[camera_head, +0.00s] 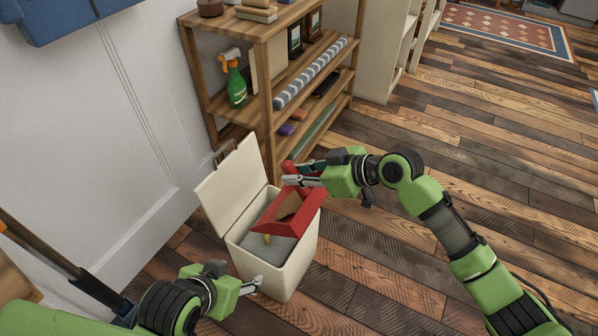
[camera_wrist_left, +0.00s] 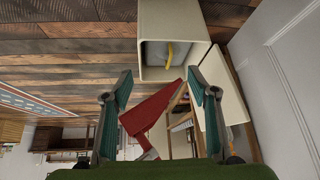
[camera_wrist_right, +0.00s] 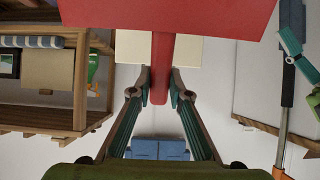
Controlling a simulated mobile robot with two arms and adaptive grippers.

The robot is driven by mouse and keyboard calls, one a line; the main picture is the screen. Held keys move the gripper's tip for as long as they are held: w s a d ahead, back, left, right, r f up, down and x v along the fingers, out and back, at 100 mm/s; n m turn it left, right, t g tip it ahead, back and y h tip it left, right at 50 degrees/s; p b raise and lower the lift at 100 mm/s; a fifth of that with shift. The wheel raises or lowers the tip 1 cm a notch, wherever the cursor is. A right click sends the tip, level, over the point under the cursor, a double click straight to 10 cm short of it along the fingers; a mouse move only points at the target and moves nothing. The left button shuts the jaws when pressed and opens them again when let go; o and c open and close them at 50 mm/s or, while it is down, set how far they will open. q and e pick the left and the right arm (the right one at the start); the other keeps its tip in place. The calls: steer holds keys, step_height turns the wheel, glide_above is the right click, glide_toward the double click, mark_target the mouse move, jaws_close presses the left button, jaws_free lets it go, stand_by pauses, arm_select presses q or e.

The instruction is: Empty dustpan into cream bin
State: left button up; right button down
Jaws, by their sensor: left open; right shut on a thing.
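The cream bin (camera_head: 287,277) stands on the floor with its lid (camera_head: 230,182) raised open. A grey surface and a yellow strip (camera_head: 267,240) show inside; the strip also shows in the left wrist view (camera_wrist_left: 167,55). The red dustpan (camera_head: 312,203) is tilted over the bin's opening, with a brown patch on it that I cannot identify. My right gripper (camera_head: 291,181) is shut on the dustpan's red handle (camera_wrist_right: 160,75), which runs between its fingers in the right wrist view. My left gripper (camera_head: 256,284) is open and empty beside the bin's front left wall.
A wooden shelf (camera_head: 262,70) stands behind the bin, holding a green spray bottle (camera_head: 234,80) and a striped roll (camera_head: 310,74). A white wall (camera_head: 120,130) lies close on the left. The plank floor (camera_head: 480,170) is clear on the right.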

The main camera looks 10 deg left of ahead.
mark_target(291, 165)
arm_select(q)
steer(key=s+a+f+g+p, duration=0.2)
steer(key=s+g, duration=0.1)
steer(key=s, duration=0.4)
arm_select(e)
steer(key=shift+w+a+r+h, duration=0.2)
steer(key=shift+a+r+h, duration=0.1)
steer(key=shift+a+r, duration=0.3)
steer(key=a+p, duration=0.1)
steer(key=a+h+p, duration=0.1)
steer(key=shift+w+f+g+p, duration=0.15)
steer(key=shift+w+g+p, duration=0.15)
steer(key=shift+w+p, duration=0.1)
arm_select(q)
steer(key=x, duration=0.6)
steer(key=shift+g+y, duration=0.3)
steer(key=shift+y, duration=0.1)
arm_select(e)
steer(key=w+a+f+g+h, duration=0.1)
steer(key=w+a+h, duration=0.1)
steer(key=a+h, duration=0.2)
steer(key=shift+a, duration=1.15)
steer(key=shift+w+d, duration=0.1)
steer(key=shift+w, duration=0.05)
